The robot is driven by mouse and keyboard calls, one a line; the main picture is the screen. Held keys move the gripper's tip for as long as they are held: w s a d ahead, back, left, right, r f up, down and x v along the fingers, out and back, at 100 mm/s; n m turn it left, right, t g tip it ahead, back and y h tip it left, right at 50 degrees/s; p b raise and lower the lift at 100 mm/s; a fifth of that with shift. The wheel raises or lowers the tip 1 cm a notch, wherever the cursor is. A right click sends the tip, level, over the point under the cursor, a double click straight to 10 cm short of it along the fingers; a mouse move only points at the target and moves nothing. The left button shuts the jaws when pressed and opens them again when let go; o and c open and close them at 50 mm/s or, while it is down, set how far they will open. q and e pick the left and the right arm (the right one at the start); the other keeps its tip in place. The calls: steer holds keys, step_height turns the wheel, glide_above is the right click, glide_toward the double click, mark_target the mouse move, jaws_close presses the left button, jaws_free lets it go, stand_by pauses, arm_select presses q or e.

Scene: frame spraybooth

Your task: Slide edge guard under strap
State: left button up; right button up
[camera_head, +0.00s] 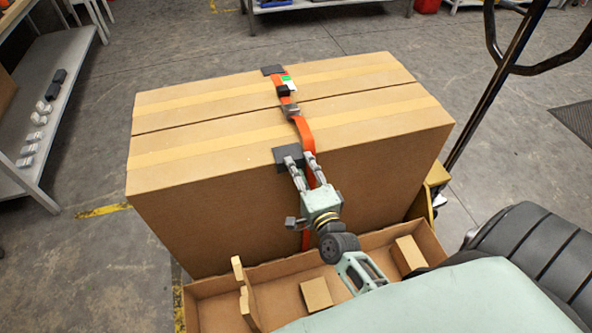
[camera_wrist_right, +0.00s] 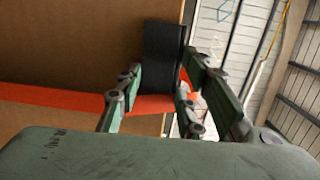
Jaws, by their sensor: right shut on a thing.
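A large cardboard box (camera_head: 210,200) stands with an orange strap (camera_head: 305,137) running over its top and down its near side. The dark edge guard (camera_head: 283,153) sits at the box's near top edge, just left of the strap. My right gripper (camera_head: 301,161) is shut on this guard. In the right wrist view the guard (camera_wrist_right: 161,50) stands between the fingers (camera_wrist_right: 163,75), and the strap (camera_wrist_right: 60,98) runs close beside it. I cannot tell whether the guard's edge is under the strap. My left gripper is not in view.
A second dark guard (camera_head: 272,70) lies at the box's far top edge by the strap. A dark buckle (camera_head: 290,109) is on the strap on top. An open cardboard tray (camera_head: 275,286) with small blocks is in front. A shelf (camera_head: 55,90) stands left.

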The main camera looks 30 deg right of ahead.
mark_target(316, 157)
steer(key=shift+s+d+r+b, duration=0.1)
steer(key=shift+s+d, duration=0.15)
steer(key=shift+d, duration=0.65)
steer(key=shift+s+d+f+b, duration=0.1)
steer(key=shift+s+d+b, duration=0.1)
steer(key=shift+d, duration=0.7)
steer(key=shift+s+d+r+b, duration=0.1)
steer(key=shift+s+d, duration=0.15)
steer(key=shift+d, duration=0.65)
steer(key=o, duration=1)
steer(key=shift+c, duration=0.2)
